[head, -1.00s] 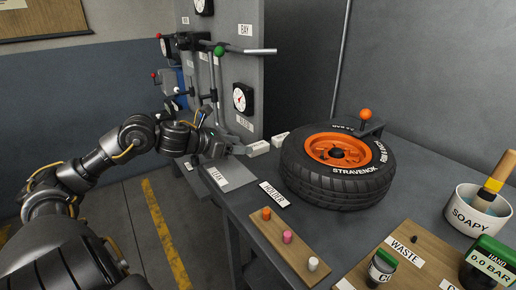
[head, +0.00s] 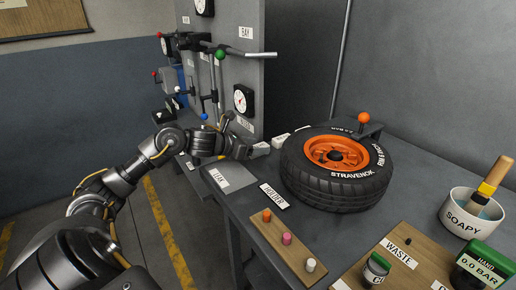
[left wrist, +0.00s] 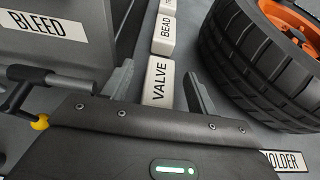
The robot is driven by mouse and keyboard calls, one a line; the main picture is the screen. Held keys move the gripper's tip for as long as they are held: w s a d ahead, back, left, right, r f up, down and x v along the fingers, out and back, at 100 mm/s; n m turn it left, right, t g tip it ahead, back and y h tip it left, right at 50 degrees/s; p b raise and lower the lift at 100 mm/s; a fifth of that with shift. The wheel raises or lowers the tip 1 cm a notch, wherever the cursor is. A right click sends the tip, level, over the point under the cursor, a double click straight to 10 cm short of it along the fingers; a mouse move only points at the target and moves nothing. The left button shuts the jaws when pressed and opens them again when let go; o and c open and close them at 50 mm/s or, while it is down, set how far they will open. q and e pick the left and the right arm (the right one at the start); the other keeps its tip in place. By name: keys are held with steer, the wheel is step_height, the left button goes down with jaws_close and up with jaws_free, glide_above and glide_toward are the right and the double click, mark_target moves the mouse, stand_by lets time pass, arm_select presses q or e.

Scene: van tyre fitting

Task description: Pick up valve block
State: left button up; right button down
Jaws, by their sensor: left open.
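The valve block (left wrist: 159,83) is a white block with VALVE in dark letters, lying on the grey bench. In the left wrist view it sits between the two spread fingers of my left gripper (left wrist: 158,72), with a gap visible on each side. In the head view my left gripper (head: 250,149) is low at the bench's left edge, beside the tyre, and largely covers the valve block. My right gripper is in neither view.
A white BEAD block (left wrist: 167,35) lies just beyond the valve block. A BLEED label (left wrist: 37,22) is at left. A wooden strip with coloured pegs (head: 286,246) lies nearer.

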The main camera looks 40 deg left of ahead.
arm_select(q)
steer(key=shift+w+d+f, duration=0.1)
steer(key=shift+w, duration=0.1)
steer(key=c, duration=1.1)
